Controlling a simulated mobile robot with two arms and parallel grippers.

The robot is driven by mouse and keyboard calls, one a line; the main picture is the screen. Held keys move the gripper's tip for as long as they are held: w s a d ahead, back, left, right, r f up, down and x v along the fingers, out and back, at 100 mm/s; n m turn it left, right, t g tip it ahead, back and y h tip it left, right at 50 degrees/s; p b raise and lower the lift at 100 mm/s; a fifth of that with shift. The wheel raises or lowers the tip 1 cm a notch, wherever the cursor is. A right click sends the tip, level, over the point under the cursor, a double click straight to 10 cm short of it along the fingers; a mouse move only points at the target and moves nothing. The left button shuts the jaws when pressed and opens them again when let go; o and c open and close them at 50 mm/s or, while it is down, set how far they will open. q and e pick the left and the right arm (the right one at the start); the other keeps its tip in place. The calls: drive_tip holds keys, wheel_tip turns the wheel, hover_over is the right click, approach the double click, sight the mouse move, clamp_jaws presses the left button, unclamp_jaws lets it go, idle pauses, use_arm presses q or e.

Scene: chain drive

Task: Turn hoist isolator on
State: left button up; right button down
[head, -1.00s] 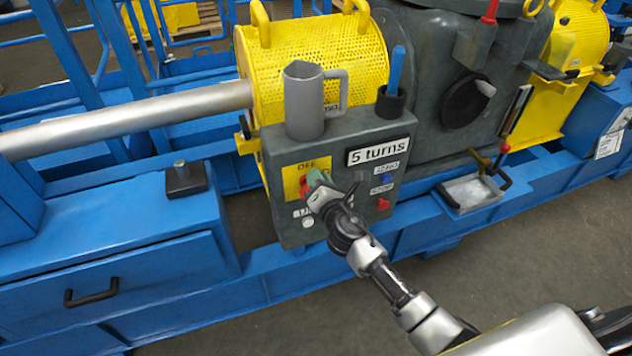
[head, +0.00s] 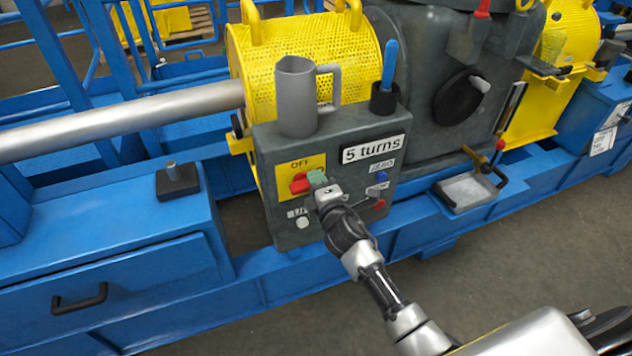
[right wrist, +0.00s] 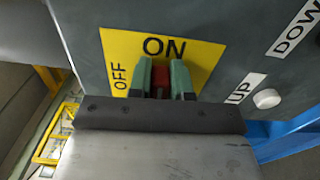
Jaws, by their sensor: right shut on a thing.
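The hoist isolator is a red handle (head: 300,183) on a yellow plate (head: 287,163) on the front of the grey control box. OFF is printed at the plate's top in the head view. In the right wrist view the plate (right wrist: 205,60) shows ON just above the handle (right wrist: 160,77) and OFF to its left. My right gripper (head: 317,177) has green fingertips. In the right wrist view these fingertips (right wrist: 162,78) are shut on the red handle, one on each side. They hide part of it. My left gripper is not in view.
The box carries a grey mug (head: 297,98), a dark cup with a blue-handled tool (head: 388,75) and a "5 turns" sign (head: 376,149). A white button (right wrist: 266,98) lies near the UP label.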

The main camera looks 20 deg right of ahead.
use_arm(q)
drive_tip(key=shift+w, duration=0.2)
use_arm(e)
drive_tip(key=shift+f+m, duration=0.15)
drive_tip(key=shift+m, duration=0.25)
drive_tip(key=c, duration=1)
unclamp_jaws()
drive_tip(key=shift+c, duration=0.2)
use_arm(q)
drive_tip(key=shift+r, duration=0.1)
use_arm(e)
drive_tip(key=shift+s, duration=0.15)
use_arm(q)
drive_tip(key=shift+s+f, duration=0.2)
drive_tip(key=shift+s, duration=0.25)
use_arm(e)
drive_tip(key=s, duration=1)
drive_tip(key=shift+s+d, duration=0.2)
drive_tip(key=shift+s, duration=0.1)
